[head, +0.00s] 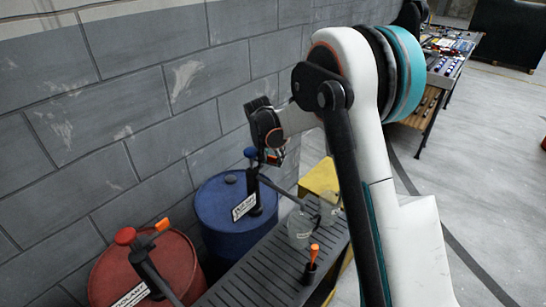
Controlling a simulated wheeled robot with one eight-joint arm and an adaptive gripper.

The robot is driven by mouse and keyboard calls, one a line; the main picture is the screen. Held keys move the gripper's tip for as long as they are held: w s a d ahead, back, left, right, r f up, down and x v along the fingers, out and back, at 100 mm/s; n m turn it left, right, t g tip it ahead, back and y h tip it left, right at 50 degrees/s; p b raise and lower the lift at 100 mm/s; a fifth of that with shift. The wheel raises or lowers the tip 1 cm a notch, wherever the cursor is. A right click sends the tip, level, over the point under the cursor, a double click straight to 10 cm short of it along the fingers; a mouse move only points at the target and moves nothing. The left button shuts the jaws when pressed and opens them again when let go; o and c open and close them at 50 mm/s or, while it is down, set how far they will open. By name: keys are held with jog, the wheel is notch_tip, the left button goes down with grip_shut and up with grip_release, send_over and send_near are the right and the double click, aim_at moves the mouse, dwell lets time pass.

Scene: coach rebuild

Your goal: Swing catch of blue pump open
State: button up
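The blue pump (257,196) stands on top of a blue drum (215,213) beside the grey block wall. It has a blue knob (250,152), a dark body with a white label, and a dark spout reaching to the lower right. My gripper (271,157) is at the pump's head, just right of the knob, seen from behind. A small bit of orange shows by the gripper; I cannot tell if it is the pump's catch. The catch is otherwise hidden. The fingers are too small and covered to tell open from shut, or whether they touch the pump.
A red drum (121,266) with a red-knobbed pump and orange lever (162,225) stands at lower left. A slatted bench (262,268) holds clear beakers (300,228) and an orange-topped item (313,254). A yellow object (318,180) is behind. Open floor lies right.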

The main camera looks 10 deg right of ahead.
jog(key=shift+w+a+r, duration=0.1)
jog(key=shift+a+r, duration=0.1)
jog(key=shift+r, duration=0.3)
jog(key=v, duration=0.7)
jog(key=shift+s, duration=0.3)
